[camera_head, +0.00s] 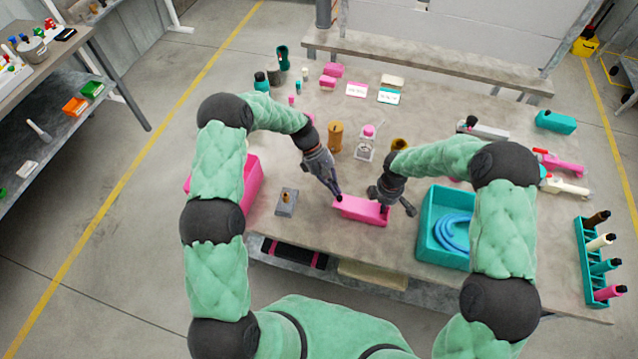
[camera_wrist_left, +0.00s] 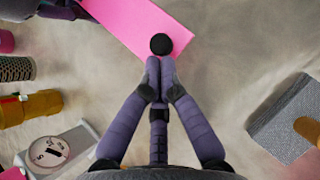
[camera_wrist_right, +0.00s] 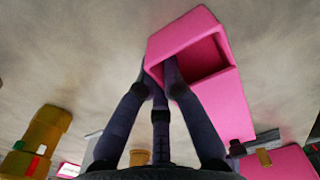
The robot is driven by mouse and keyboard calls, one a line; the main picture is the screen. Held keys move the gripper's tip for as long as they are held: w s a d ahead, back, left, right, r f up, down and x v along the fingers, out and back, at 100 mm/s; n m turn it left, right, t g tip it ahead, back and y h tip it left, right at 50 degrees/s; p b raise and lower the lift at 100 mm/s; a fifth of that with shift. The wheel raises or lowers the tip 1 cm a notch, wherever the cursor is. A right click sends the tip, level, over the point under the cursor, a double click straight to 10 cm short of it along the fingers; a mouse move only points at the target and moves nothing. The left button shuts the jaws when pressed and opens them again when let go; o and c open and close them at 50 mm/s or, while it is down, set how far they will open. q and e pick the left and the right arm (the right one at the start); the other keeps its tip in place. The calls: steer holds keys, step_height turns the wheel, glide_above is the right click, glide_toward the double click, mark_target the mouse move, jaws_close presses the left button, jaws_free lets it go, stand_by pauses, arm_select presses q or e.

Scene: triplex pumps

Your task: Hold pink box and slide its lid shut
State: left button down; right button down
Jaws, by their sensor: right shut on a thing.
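The pink box (camera_head: 362,209) lies on the table near the front edge, between my two grippers. The right wrist view shows its open end (camera_wrist_right: 192,58); a pink lid (camera_wrist_right: 212,105) covers the rest. My right gripper (camera_head: 388,206) is shut on the box's side wall, with one finger inside the opening and one outside (camera_wrist_right: 161,74). My left gripper (camera_head: 338,198) is at the box's left end, pointing down. In the left wrist view its fingertips (camera_wrist_left: 160,66) are together, right beside the lid's round black knob (camera_wrist_left: 160,44). I cannot tell whether they touch the knob.
A teal bin (camera_head: 428,222) with a blue hose stands right of the box. A grey block (camera_head: 287,203) and a pink bin (camera_head: 252,184) are to the left. A scale (camera_head: 366,149) and a brass cylinder (camera_head: 335,137) stand behind. Bare table lies around the box.

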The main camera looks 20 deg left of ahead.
arm_select(q)
steer(key=shift+s+d, duration=0.25)
steer(key=shift+d, duration=0.95)
arm_select(e)
steer(key=shift+a, duration=0.25)
arm_select(q)
steer(key=shift+a, duration=0.1)
steer(key=shift+w+a, duration=0.15)
arm_select(e)
steer(key=shift+d, duration=0.1)
arm_select(q)
steer(key=shift+w+a, duration=0.1)
steer(key=shift+a, duration=0.1)
steer(key=a, duration=0.1)
steer(key=w+a, duration=0.2)
steer(key=shift+a+r, duration=0.25)
steer(key=shift+r, duration=0.15)
arm_select(e)
steer(key=c, duration=1.3)
jaws_free()
arm_select(q)
steer(key=v, duration=0.9)
steer(key=shift+r, duration=0.15)
arm_select(e)
steer(key=shift+r, duration=0.15)
